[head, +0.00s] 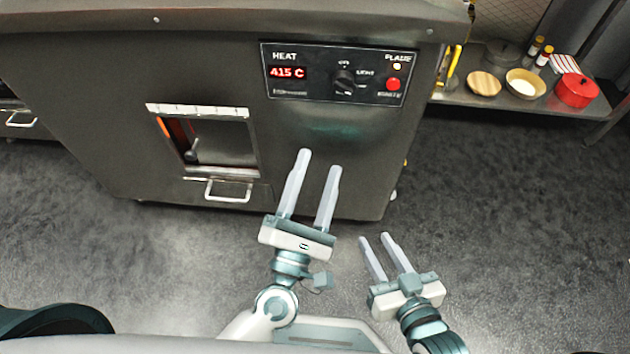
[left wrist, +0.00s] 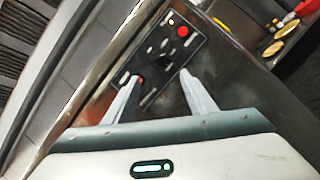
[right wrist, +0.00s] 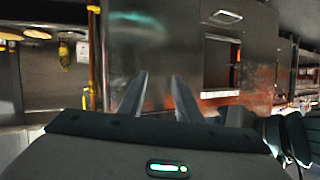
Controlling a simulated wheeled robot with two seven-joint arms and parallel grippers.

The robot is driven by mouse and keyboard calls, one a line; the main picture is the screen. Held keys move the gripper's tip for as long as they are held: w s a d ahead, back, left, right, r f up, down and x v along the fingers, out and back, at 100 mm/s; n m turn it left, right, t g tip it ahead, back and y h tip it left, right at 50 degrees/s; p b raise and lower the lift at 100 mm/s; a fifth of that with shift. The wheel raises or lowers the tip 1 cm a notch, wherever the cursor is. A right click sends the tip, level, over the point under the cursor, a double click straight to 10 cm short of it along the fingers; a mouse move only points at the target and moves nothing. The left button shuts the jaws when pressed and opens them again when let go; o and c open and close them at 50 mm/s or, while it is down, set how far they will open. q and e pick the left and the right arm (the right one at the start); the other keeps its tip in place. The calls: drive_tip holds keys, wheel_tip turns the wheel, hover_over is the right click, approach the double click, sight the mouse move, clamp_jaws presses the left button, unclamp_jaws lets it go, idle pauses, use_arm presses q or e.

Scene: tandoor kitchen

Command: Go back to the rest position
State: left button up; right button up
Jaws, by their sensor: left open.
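My left gripper (head: 312,190) is open and empty in the head view, in front of the lower front of the steel tandoor cabinet (head: 200,70). Its parted fingers also show in the left wrist view (left wrist: 160,95), pointing toward the control panel (left wrist: 165,60). My right gripper (head: 378,243) is lower and to the right, over the grey floor. Its fingers are parted with nothing between them, and they show in the right wrist view (right wrist: 160,95) too.
The control panel (head: 338,74) reads 415 C. Below it is an opening (head: 222,143) with a handle (head: 228,190). A side counter (head: 465,96) at the right holds a red pot (head: 576,92), a bowl (head: 526,84) and a wooden lid (head: 484,84). The floor (head: 520,220) at right is clear.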

use_arm(q)
drive_tip(key=shift+s+a+f, duration=0.1)
drive_tip(key=shift+s+f, duration=0.1)
drive_tip(key=shift+s, duration=0.45)
use_arm(e)
drive_tip(key=shift+w+a+r+t, duration=0.15)
drive_tip(key=shift+w+r+t, duration=0.05)
drive_tip(key=shift+r+t, duration=0.25)
